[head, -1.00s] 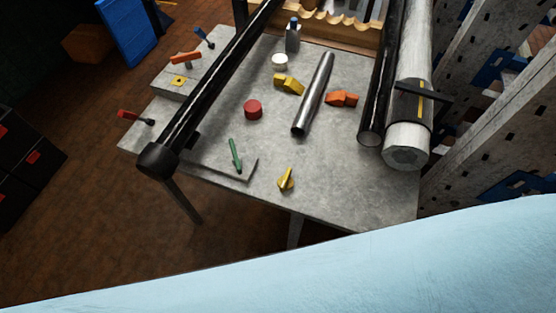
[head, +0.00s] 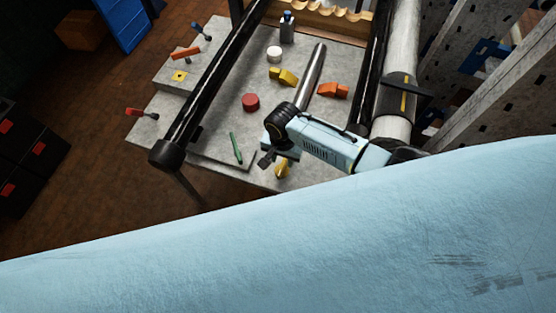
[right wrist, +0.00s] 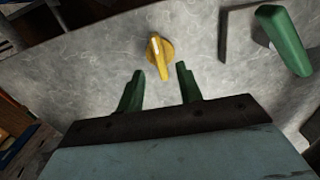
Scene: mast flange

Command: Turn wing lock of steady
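A yellow wing-shaped knob (head: 282,171), which looks like the wing lock, stands near the front edge of the grey table plate. In the right wrist view the yellow knob (right wrist: 158,50) lies just ahead of the fingertips, roughly centred between them, its narrow wing pointing toward the gripper. My right gripper (head: 266,160) is just above and beside the knob in the head view. In the right wrist view its two green fingers (right wrist: 160,70) stand apart with nothing between them. No contact with the knob shows. My left gripper is not in view.
A green lever (head: 236,148) stands left of the knob; it also shows in the right wrist view (right wrist: 285,40). A red cylinder (head: 251,102), yellow block (head: 283,76), orange block (head: 333,90) and metal tube (head: 311,75) lie behind. A black bar (head: 210,85) crosses the left side.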

